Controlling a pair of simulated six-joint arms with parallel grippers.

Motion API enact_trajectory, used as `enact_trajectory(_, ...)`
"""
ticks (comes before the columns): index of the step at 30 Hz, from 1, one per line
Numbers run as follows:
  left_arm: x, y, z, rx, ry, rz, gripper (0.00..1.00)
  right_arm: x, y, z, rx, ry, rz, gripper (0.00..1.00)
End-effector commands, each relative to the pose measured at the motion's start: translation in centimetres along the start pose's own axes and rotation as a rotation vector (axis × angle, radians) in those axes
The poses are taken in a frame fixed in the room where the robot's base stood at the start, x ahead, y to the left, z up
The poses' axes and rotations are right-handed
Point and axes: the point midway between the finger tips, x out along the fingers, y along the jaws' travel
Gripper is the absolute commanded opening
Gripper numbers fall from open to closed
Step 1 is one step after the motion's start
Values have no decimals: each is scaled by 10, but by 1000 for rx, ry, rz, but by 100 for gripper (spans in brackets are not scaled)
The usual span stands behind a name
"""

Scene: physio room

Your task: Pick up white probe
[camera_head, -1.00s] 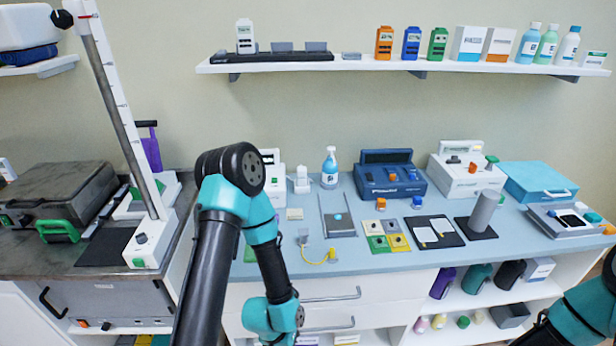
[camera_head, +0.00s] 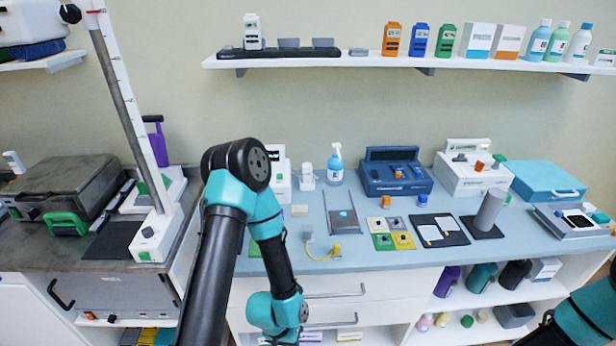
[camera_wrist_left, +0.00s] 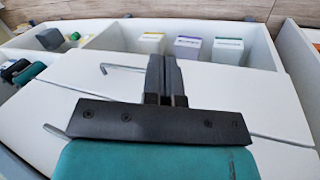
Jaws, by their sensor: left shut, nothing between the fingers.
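I cannot tell for sure which thing is the white probe. A small upright white item (camera_head: 307,176) stands at the back of the blue-grey counter, between a white device and a spray bottle. Another small white handheld item (camera_head: 13,162) shows at the far left edge. My left arm crosses the middle of the head view, and its gripper is out of that frame. In the left wrist view my left gripper (camera_wrist_left: 166,78) is shut and empty, in front of white drawer fronts. My right arm shows at the lower right of the head view; its gripper is out of frame.
Drawer handles (camera_head: 333,293) jut out below the counter (camera_head: 290,265). A measuring post (camera_head: 130,120) stands at left. A spray bottle (camera_head: 336,165), blue device (camera_head: 396,178) and grey cylinder (camera_head: 489,210) stand on the counter. In the wrist view, boxes (camera_wrist_left: 193,49) sit in an open compartment.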

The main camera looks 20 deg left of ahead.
Motion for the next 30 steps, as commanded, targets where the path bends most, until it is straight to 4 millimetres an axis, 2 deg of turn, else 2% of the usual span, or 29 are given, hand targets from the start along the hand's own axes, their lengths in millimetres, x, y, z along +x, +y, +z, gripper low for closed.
enact_trajectory(2,0,0,0,0,0,0,4,0,0,0,0,0,0,0)
enact_trajectory(22,0,0,0,0,0,0,68,0,0,0,0,0,0,0)
enact_trajectory(30,0,0,-1,-1,0,0,70,0,0,0,0,0,0,0)
